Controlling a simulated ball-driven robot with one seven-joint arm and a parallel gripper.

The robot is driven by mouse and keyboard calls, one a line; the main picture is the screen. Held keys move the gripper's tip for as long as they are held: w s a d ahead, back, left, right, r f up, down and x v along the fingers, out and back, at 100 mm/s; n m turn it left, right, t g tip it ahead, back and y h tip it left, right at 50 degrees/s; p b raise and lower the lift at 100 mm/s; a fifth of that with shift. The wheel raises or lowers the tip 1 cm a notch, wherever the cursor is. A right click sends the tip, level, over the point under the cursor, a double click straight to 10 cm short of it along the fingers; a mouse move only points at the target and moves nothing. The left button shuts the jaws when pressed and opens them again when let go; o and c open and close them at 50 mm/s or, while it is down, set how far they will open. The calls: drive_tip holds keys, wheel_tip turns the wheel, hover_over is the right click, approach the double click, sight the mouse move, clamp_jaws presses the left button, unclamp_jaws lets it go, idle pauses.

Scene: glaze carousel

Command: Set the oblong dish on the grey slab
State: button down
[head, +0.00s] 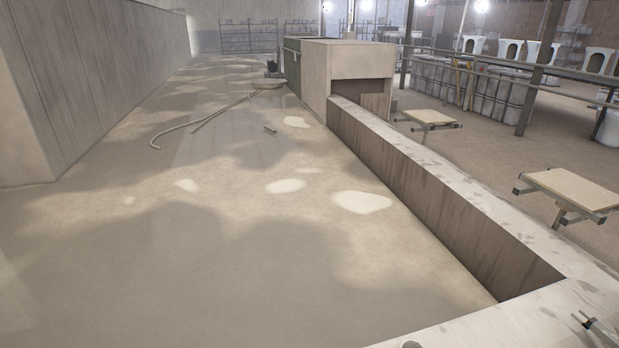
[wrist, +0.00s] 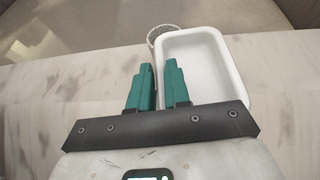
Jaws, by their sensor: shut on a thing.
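A white oblong dish (wrist: 207,62) with rounded corners shows in the wrist view, just beyond and right of my fingers. My gripper (wrist: 160,68) has two teal fingers, one on each side of the dish's left wall, and is shut on that wall. The dish is over or on a pale, marbled ledge top (wrist: 60,95); whether it touches cannot be told. I cannot pick out a separate grey slab in either view. The dish is not seen in the head view.
A hose (head: 190,128) lies on the open floor.

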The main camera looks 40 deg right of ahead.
drive_tip(key=w+a+r+n+y+p, duration=0.1)
drive_tip(key=w+a+r, duration=0.3)
drive_tip(key=w+a, duration=0.4)
drive_tip(key=w+a+r+n+y+p, duration=0.2)
drive_tip(key=w+a+r, duration=0.3)
drive_tip(key=w+a, duration=0.4)
drive_tip(key=w+a+r+n+t+y+p, duration=0.1)
drive_tip(key=w+a+r+p, duration=0.3)
drive_tip(key=w+a, duration=0.4)
drive_tip(key=a+r+y, duration=0.1)
drive_tip(key=a, duration=0.5)
drive_tip(key=shift+w+a+r+n, duration=0.15)
drive_tip(key=shift+w+n, duration=0.15)
drive_tip(key=shift+w, duration=0.05)
